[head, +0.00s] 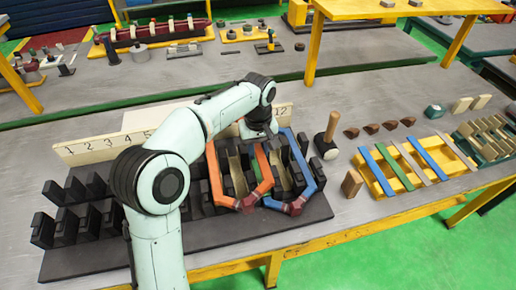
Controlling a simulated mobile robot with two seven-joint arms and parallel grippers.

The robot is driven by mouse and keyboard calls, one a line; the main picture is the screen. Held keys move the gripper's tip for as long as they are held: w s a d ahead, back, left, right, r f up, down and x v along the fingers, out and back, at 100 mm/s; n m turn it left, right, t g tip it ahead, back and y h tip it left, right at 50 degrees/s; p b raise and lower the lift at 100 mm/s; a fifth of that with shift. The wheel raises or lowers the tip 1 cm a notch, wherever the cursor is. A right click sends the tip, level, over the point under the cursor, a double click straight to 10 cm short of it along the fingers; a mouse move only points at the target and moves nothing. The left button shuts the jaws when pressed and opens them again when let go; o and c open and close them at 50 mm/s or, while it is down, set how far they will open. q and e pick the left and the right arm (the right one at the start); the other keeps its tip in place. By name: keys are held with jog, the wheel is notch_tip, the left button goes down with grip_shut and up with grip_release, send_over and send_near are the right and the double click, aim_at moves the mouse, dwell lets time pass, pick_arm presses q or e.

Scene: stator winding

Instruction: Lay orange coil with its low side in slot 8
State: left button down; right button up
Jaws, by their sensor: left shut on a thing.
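The orange coil (222,184) lies over the black slotted stator (100,262), its near end with a dark red tip at the front of the teeth. My left gripper (261,138) is at the coil's far right side and shut on it; my arm hides part of its far end. A blue coil (313,165) sits just right of the orange one, and their near ends come close together. A pale number strip (88,150) stands behind the stator; my arm covers its middle numbers, including 8. I cannot tell how deep the orange sides sit. My right gripper is out of view.
A wooden-handled mallet (327,140) and a wooden block (352,183) stand right of the stator. A yellow rack (384,187) with coloured strips and several brown wedges (370,129) lie farther right. Left-hand black teeth (62,222) are bare.

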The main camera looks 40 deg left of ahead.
aim_at(257, 168)
pick_arm(q)
jog(key=shift+f, duration=0.2)
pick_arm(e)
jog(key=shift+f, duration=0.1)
pick_arm(q)
jog(key=shift+f+b, duration=1.6)
jog(key=shift+f, duration=1.35)
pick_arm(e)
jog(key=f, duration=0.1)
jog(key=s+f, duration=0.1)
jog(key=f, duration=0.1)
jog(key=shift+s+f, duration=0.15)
pick_arm(q)
jog(key=shift+s+f, duration=0.2)
jog(key=shift+f, duration=0.4)
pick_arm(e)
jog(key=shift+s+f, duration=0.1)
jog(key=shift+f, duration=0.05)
pick_arm(q)
jog(key=c, duration=0.7)
grip_release()
jog(key=shift+w, duration=0.1)
jog(key=shift+c, duration=0.2)
jog(key=shift+r, duration=0.1)
jog(key=shift+r, duration=0.1)
jog(key=shift+r, duration=0.2)
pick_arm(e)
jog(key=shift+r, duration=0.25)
